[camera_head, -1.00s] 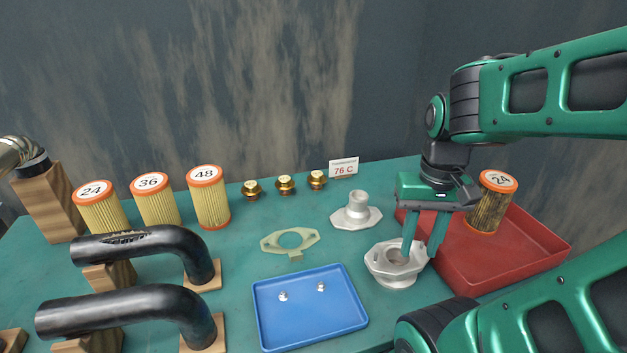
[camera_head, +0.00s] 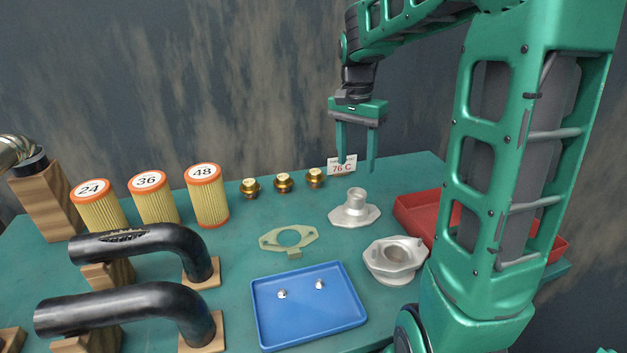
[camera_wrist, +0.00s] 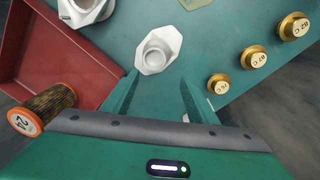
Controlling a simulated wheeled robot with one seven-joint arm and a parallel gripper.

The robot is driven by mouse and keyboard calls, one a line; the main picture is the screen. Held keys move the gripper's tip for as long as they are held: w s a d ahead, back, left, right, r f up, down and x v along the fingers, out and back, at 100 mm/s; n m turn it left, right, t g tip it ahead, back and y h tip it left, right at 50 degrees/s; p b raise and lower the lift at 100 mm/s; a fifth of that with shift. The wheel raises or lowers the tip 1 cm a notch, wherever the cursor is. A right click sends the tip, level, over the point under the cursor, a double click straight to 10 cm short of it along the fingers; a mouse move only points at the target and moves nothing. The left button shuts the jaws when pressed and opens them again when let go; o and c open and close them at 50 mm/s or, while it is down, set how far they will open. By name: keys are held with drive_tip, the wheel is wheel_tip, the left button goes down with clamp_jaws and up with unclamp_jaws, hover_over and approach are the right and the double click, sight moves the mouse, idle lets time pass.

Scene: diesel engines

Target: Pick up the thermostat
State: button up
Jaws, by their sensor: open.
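Three small brass thermostats stand in a row at the back of the table: a left one (camera_head: 250,188), a middle one (camera_head: 284,182) and a right one (camera_head: 315,178). They also show in the wrist view as a near one (camera_wrist: 218,84), a middle one (camera_wrist: 253,57) and a far one (camera_wrist: 293,26), with markings on top too small to read surely. My gripper (camera_head: 356,165) is open and empty, pointing down above the back of the table, to the right of the right thermostat. A card (camera_head: 342,166) reading 76 C stands behind my fingers, partly covered.
A pale flanged housing (camera_head: 355,208) and a wider metal housing (camera_head: 394,260) stand on the right. The red tray (camera_head: 415,212) is partly hidden by my arm; it holds a dirty filter (camera_wrist: 48,105). Yellow filters (camera_head: 209,196), a gasket (camera_head: 288,239) and a blue tray (camera_head: 309,307) are farther left.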

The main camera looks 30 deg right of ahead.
sight(315, 171)
drive_tip(key=w+f+m, duration=0.1)
drive_tip(key=w, duration=0.4)
drive_tip(key=w+a+f+m+y, duration=0.1)
drive_tip(key=w+m, duration=0.1)
drive_tip(key=w, duration=0.3)
drive_tip(key=w+f+m+y, duration=0.1)
drive_tip(key=w, duration=0.5)
drive_tip(key=shift+a+m+t, duration=0.2)
drive_tip(key=shift+m+t, duration=0.1)
drive_tip(key=shift+w+f, duration=0.1)
drive_tip(key=shift+f, duration=0.1)
drive_tip(key=f, duration=0.5)
drive_tip(key=shift+a, duration=0.35)
drive_tip(key=shift+s+a+f, duration=0.15)
drive_tip(key=shift+a+f, duration=0.05)
drive_tip(key=shift+f, duration=1.15)
drive_tip(key=shift+s+a+f, duration=0.1)
drive_tip(key=shift+a+f, duration=0.05)
drive_tip(key=shift+f, duration=1.15)
drive_tip(key=c, duration=0.7)
